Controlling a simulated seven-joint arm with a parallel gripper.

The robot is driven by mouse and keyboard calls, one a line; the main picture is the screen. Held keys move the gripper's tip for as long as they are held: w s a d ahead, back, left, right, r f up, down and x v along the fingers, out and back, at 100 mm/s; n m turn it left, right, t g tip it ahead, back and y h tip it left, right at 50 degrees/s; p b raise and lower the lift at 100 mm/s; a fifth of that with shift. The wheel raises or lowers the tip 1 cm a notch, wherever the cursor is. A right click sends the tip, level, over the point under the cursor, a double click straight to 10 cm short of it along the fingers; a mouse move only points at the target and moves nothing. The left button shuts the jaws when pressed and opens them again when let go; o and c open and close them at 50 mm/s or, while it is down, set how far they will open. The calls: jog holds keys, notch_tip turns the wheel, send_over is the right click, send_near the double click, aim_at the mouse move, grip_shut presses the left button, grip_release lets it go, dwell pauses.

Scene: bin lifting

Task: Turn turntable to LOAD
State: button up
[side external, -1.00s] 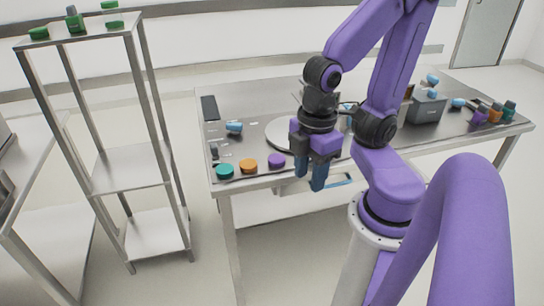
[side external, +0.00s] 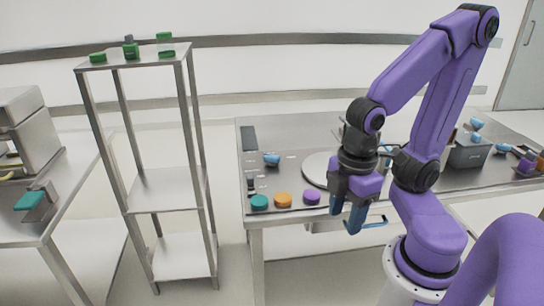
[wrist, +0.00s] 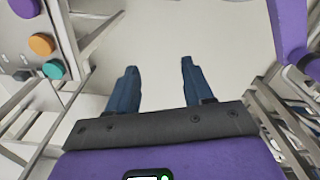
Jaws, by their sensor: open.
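The turntable (side external: 316,170) is a pale round disc lying on the grey table, partly hidden behind my gripper and wrist. No LOAD mark can be read on it. My gripper (side external: 352,219) has dark blue fingers pointing down, in front of the table's front edge and apart from the disc. The wrist view shows the two fingers of my gripper (wrist: 156,72) spread apart with only pale floor between them. The turntable cannot be made out in the wrist view.
Teal (side external: 260,202), orange (side external: 283,200) and purple (side external: 311,197) round buttons line the table's front edge. A light blue handle (side external: 376,222) sits below the edge beside my fingers. A blue knob (side external: 272,160) and a grey box (side external: 468,152) stand on the table (side external: 300,136). A metal shelf (side external: 165,190) stands left.

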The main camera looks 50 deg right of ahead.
jog(key=w+a+r+m, duration=0.1)
jog(key=w+r, duration=0.1)
jog(key=w, duration=0.4)
jog(key=w+a+r+m, duration=0.1)
jog(key=w+a, duration=0.1)
jog(key=w, duration=0.5)
jog(key=w+d+r+m, duration=0.1)
jog(key=w+d, duration=0.2)
jog(key=w, duration=0.4)
jog(key=w+d+r+m, duration=0.1)
jog(key=w+d, duration=0.1)
jog(key=w, duration=0.4)
jog(key=m, duration=0.5)
send_over(272, 155)
notch_tip(272, 155, down, 4)
notch_tip(272, 155, down, 16)
jog(key=shift+s+a, duration=0.1)
jog(key=shift+s, duration=0.05)
grip_shut()
